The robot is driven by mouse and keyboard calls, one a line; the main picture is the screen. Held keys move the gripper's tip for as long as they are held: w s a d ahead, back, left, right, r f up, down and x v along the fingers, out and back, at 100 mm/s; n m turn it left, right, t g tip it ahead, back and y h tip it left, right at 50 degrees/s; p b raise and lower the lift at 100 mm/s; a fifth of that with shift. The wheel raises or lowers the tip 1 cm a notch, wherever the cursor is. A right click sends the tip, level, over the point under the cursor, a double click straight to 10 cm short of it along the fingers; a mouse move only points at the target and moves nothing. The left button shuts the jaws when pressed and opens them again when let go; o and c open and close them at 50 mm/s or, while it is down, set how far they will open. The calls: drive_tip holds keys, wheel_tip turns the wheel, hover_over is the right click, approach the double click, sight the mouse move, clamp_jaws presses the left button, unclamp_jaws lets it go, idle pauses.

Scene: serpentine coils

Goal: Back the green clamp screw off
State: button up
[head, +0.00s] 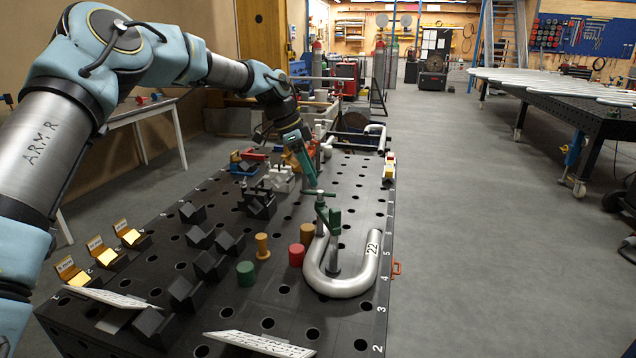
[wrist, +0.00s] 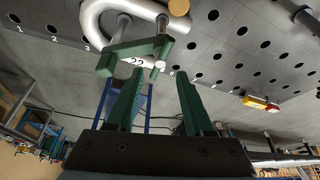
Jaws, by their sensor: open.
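A brown peg (head: 307,233), a red cylinder (head: 296,255) and a green cylinder (head: 246,273) stand left of the pipe. Black V-blocks (head: 200,237) fill the table's left side. A yellow-and-red block (head: 389,170) sits near the right edge. Open floor lies right.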

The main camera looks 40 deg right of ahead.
sight(320, 191)
drive_tip(key=shift+p+x, duration=0.8)
drive_tip(key=shift+x, duration=1.75)
clamp_jaws()
